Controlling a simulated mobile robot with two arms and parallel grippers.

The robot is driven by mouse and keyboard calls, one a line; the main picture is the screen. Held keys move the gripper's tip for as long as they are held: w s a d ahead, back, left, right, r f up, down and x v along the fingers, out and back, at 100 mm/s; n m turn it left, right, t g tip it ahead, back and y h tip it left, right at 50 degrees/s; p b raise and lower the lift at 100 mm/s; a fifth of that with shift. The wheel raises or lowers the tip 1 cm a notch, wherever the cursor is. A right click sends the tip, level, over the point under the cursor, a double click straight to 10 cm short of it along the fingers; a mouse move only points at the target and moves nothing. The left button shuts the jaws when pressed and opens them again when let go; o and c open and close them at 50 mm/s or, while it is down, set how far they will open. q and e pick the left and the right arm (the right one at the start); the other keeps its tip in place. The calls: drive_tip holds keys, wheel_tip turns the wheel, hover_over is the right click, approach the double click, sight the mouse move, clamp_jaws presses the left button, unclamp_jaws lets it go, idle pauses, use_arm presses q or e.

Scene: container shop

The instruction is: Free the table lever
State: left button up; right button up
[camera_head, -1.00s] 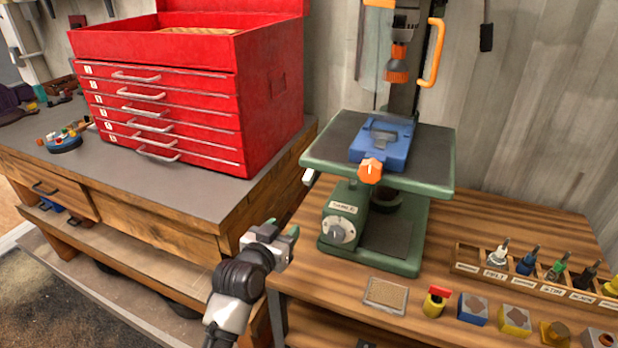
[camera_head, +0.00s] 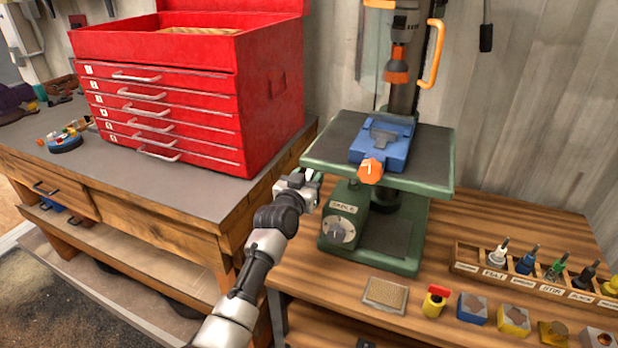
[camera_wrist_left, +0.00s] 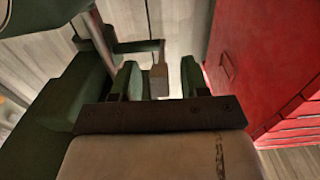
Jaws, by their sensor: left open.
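The green drill press has a flat table (camera_head: 330,140) on its column. In the left wrist view, a lever (camera_wrist_left: 158,78) with a brownish-grey handle sits at the table's side, with a rod running back to the press. My left gripper (camera_head: 312,181) is at the left edge of the table, just below its rim. Its two green fingers are open, one on each side of the lever's handle; I cannot tell if they touch it. In the head view the gripper hides the lever. My right gripper is not in view.
A blue vise (camera_head: 392,150) with an orange knob sits on the press table. A red tool chest (camera_head: 270,100) stands on the bench to the left. A bit rack (camera_head: 530,282) and several small blocks are on the wooden bench at right.

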use_arm(q)
drive_tip(key=shift+w+d, duration=0.1)
drive_tip(key=shift+w, duration=0.2)
clamp_jaws()
drive_tip(key=r+p, duration=0.1)
drive_tip(key=p, duration=0.2)
drive_tip(key=r+g+p, duration=0.1)
drive_tip(key=r+p, duration=0.1)
drive_tip(key=p, duration=0.2)
drive_tip(key=s+r+g+p, duration=0.1)
drive_tip(key=p, duration=0.2)
drive_tip(key=shift+r+y, duration=0.35)
drive_tip(key=shift+y, duration=0.05)
drive_tip(key=shift+g+p, duration=0.4)
drive_tip(key=shift+p, duration=0.5)
